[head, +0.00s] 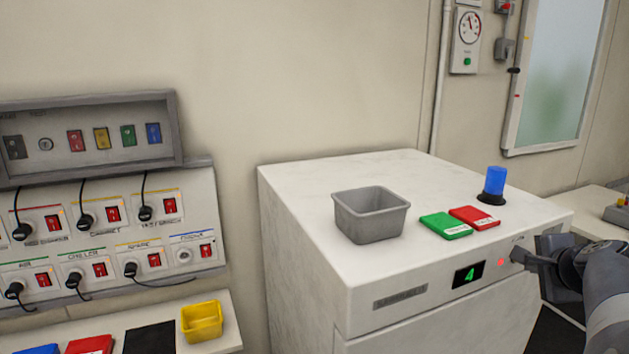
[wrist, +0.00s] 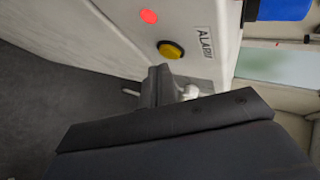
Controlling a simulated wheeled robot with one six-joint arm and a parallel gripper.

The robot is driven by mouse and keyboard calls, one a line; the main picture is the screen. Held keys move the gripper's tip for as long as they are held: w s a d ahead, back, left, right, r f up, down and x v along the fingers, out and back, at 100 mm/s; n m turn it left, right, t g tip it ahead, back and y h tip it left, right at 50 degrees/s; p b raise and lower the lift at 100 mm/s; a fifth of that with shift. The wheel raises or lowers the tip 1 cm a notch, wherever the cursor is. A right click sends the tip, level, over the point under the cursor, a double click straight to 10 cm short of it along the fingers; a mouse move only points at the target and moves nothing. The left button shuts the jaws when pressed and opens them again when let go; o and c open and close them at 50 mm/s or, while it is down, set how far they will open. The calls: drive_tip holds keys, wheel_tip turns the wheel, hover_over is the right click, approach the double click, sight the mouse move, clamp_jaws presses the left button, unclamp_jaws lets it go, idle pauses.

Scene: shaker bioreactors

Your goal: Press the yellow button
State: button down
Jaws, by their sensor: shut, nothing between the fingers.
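The yellow button (wrist: 171,50) shows in the wrist view as a round knob on the white machine's front panel, beside an "ALARM" label (wrist: 205,42). My gripper (wrist: 160,72) is shut and empty, with its fingertips just below the button in that picture. A small gap seems to show between them, but I cannot tell the depth. In the head view my gripper (head: 516,255) is at the right end of the machine's front (head: 420,310), right of the red light and green display. The button is not clearly visible there, and the fingers seem to cover it.
A red light (head: 501,262) and a green display (head: 469,274) are left of my gripper. On the machine's top stand a grey bin (head: 371,222), green (head: 446,226) and red (head: 475,217) cases and a blue beacon (head: 494,182). A socket panel (head: 100,240) is at left.

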drive_tip(key=shift+w+a, duration=0.1)
drive_tip(key=shift+w, duration=0.05)
idle(0.4)
drive_tip(key=shift+w+a, duration=0.1)
drive_tip(key=shift+w, duration=0.3)
idle(0.5)
drive_tip(key=shift+s+d, duration=0.2)
drive_tip(key=shift+s, duration=0.35)
drive_tip(key=shift+s+d+b, duration=0.4)
drive_tip(key=shift+s+b, duration=0.1)
drive_tip(key=shift+s, duration=0.4)
drive_tip(key=shift+s+d+b, duration=0.35)
drive_tip(key=shift+s+b, duration=0.1)
drive_tip(key=shift+s, duration=0.5)
drive_tip(key=shift+s+d+b, duration=0.4)
drive_tip(key=shift+s+b, duration=0.1)
drive_tip(key=shift+s, duration=0.4)
